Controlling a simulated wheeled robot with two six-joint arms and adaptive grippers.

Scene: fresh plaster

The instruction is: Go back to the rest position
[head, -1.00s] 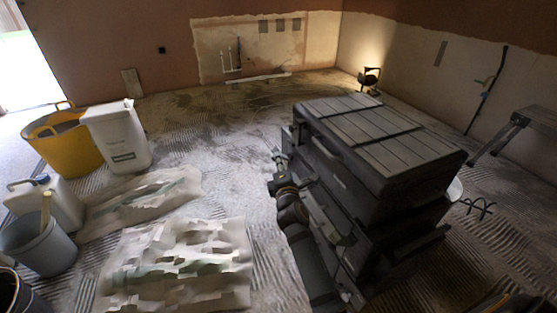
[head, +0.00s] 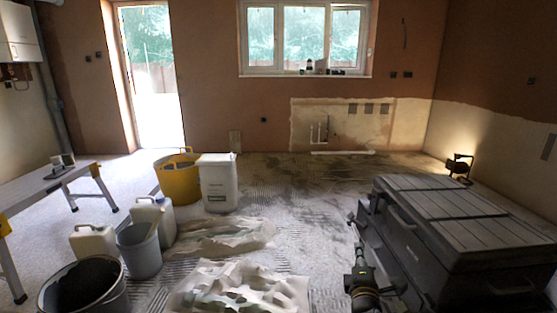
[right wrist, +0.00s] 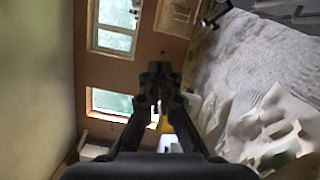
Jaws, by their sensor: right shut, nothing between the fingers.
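My right gripper (head: 357,226) shows in the head view at the lower right, just left of the large dark tool chest (head: 450,215). Whether it touches the chest I cannot tell. In the right wrist view its dark fingers (right wrist: 160,72) are closed together with nothing between them. Beyond the fingers that view shows windows (right wrist: 115,42), the wall and the floor, turned sideways. My left gripper is not in view.
A yellow tub (head: 178,182), a white container (head: 218,183), a grey bucket (head: 139,252) and a dark bucket (head: 85,290) stand on the left. Crumpled sheets (head: 240,290) lie in the middle. A work lamp (head: 459,166) stands behind the chest. Textured floor beyond is clear.

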